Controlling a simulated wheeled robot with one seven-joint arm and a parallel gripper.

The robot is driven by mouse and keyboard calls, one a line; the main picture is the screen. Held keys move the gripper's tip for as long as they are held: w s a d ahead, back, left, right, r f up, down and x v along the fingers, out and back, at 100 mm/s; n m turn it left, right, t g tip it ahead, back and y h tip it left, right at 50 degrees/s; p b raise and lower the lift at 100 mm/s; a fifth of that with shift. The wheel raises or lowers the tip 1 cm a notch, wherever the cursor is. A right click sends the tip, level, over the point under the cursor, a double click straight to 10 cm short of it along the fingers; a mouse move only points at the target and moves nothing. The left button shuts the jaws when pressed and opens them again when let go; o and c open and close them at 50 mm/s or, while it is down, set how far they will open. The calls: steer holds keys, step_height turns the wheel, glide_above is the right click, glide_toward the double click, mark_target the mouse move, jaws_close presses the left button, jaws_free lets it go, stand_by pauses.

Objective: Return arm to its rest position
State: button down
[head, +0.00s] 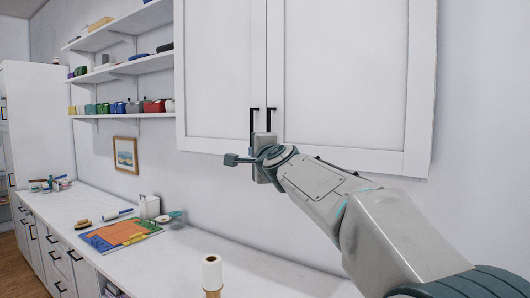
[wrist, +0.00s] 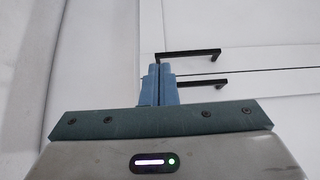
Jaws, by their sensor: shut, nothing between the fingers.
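My gripper (head: 231,159) is at the end of my raised arm, in front of the lower edge of a white wall cabinet (head: 345,75). In the head view it points left. In the wrist view its blue fingers (wrist: 158,84) are together with nothing between them. The cabinet's two doors are closed, and their black handles (head: 254,121) are just above and behind my wrist in the head view. The handles (wrist: 190,52) also show beyond the fingers in the wrist view. My fingers are not gripping a handle.
Open shelves (head: 130,66) with pots and boxes hang left of the cabinet. The space between gripper and counter looks free.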

steer(key=s+d+f+n+g+h, duration=0.1)
steer(key=s+d+f+n+g, duration=0.3)
steer(key=s+f, duration=0.8)
steer(key=s+d+f+n+g+h, duration=0.2)
steer(key=s+d+f+n+g, duration=0.3)
steer(key=s+f, duration=0.7)
steer(key=s+d+f+n+g+h, duration=0.2)
steer(key=s+d+f+n+g, duration=0.2)
steer(key=s+f, duration=0.8)
steer(key=s+d+n, duration=0.1)
steer(key=s+d, duration=0.1)
steer(key=shift+d+f+n, duration=0.3)
steer(key=shift+d, duration=0.1)
steer(key=shift+s, duration=0.1)
